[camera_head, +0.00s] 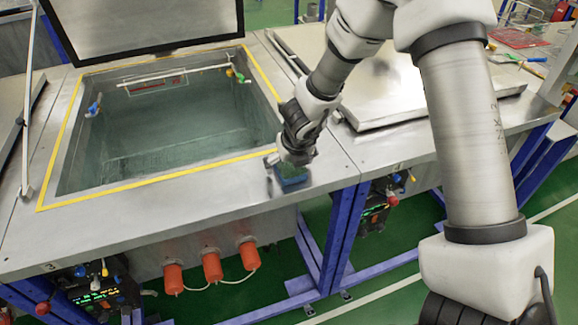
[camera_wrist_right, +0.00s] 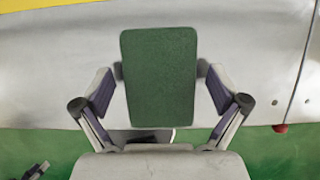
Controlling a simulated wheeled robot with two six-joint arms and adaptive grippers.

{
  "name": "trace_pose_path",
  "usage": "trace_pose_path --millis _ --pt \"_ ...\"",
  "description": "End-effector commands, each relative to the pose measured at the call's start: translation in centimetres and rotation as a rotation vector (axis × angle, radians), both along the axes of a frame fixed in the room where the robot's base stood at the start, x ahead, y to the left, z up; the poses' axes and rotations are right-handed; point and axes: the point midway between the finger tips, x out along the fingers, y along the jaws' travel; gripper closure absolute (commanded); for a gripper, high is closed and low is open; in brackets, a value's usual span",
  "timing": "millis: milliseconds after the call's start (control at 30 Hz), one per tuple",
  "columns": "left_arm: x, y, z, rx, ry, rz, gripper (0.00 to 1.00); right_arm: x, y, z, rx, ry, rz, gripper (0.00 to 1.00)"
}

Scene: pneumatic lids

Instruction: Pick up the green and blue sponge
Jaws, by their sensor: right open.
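The green and blue sponge (camera_head: 292,178) is at the front edge of the steel bench, below my right gripper (camera_head: 291,158). The gripper partly hides it in the head view, where its blue side shows. In the right wrist view the sponge shows its green face (camera_wrist_right: 159,72), upright in the picture and centred between the two fingers. The right gripper (camera_wrist_right: 160,85) is open, with one finger on each side of the sponge. I cannot tell whether the fingers touch it. My left gripper is not in view.
A sunken tank (camera_head: 170,125) with yellow edging and a raised lid (camera_head: 145,22) lies left of the gripper. A closed steel lid (camera_head: 370,95) lies to the right. Orange cylinders (camera_head: 212,266) hang below the bench front. Bare bench (camera_head: 120,222) runs along the front.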

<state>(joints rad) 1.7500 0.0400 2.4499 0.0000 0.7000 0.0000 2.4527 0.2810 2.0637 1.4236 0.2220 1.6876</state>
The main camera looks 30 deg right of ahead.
Motion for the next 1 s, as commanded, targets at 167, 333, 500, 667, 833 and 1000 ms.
trace_pose_path --millis 167,333,500,667,833,1000 --pt "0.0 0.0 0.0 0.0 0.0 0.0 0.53 0.0 0.0 0.0 0.0 0.0 0.0 0.07" --pt "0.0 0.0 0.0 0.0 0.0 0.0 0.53 0.0 0.0 0.0 0.0 0.0 0.0 0.43" --pt "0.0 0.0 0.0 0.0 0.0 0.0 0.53 0.0 0.0 0.0 0.0 0.0 0.0 0.45" --pt "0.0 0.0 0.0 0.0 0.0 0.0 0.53 0.0 0.0 0.0 0.0 0.0 0.0 0.48" --pt "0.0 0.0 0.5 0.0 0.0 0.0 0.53 0.0 0.0 0.5 0.0 0.0 0.0 0.48" --pt "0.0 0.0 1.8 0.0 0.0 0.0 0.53 0.0 0.0 2.2 0.0 -0.001 -0.001 0.48"
